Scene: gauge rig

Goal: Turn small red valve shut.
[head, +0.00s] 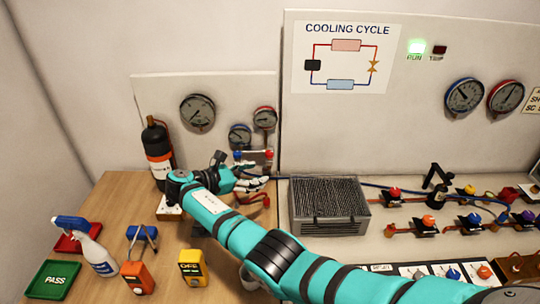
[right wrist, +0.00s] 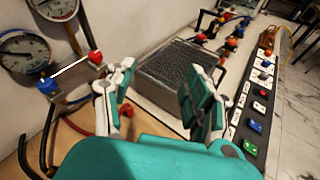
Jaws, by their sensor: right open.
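A small red valve knob (head: 268,154) sits on the right of the manifold under the small gauges, beside a blue knob (head: 238,155). In the right wrist view the red knob (right wrist: 95,57) is at upper left, just left of the left finger, apart from it; a white bar runs from it toward the blue knob (right wrist: 47,86). My right gripper (head: 256,182) is open and empty, just below the manifold. The right wrist view shows its two fingers (right wrist: 158,88) spread wide. Another red knob (head: 394,191) stands on the pipe row at right. My left gripper is not in view.
A grey finned box (head: 328,205) stands right of my gripper. A black cylinder (head: 157,152) stands to the left. Red and dark hoses hang below the manifold. A spray bottle (head: 90,245) and orange and yellow devices stand at front left.

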